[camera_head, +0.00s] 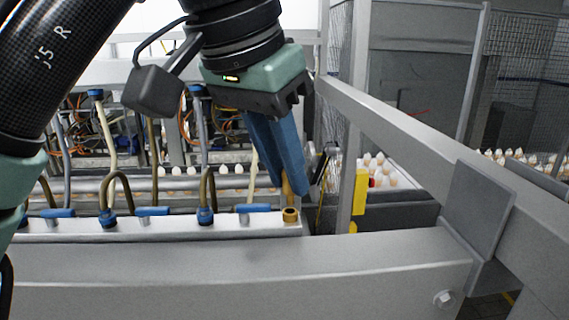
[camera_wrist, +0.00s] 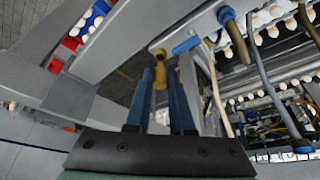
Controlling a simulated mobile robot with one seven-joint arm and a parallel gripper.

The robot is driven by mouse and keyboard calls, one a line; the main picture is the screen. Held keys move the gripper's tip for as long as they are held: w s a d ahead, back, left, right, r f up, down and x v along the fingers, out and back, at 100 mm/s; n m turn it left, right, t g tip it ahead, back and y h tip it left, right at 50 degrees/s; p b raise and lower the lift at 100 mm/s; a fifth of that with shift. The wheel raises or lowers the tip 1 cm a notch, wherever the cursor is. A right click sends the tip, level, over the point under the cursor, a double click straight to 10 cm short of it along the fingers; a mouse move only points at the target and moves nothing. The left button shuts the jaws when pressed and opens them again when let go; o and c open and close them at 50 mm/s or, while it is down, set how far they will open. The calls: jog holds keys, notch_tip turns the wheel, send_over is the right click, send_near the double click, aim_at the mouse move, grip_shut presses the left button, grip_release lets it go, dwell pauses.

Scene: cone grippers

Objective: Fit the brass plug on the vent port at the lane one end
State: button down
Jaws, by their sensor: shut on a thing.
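The brass plug (camera_head: 286,187) shows as a slim brass piece between the blue fingers of my gripper (camera_head: 287,192), shut on it. The vent port (camera_head: 290,214) is a short brass collar with a dark opening at the right end of the white rail. The plug is just above the port in the head view; I cannot tell whether they touch. In the wrist view the plug (camera_wrist: 160,78) sits between the fingertips (camera_wrist: 161,84), with the brass port (camera_wrist: 158,52) just beyond. The fingers hide part of the plug.
The white rail (camera_head: 180,228) carries blue-handled valves (camera_head: 152,211) and curved hoses (camera_head: 117,190) left of the port. A grey beam (camera_head: 230,275) runs in front. A post (camera_head: 357,120) and slanting rail (camera_head: 400,120) stand close on the right. Egg rows lie behind.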

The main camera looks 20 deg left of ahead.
jog(key=shift+f+b, duration=0.6)
jog(key=shift+f, duration=0.4)
dwell(0.8)
jog(key=shift+c, duration=2)
grip_release()
jog(key=shift+r, duration=0.1)
jog(key=shift+r+p, duration=1.15)
jog(key=shift+r, duration=1.25)
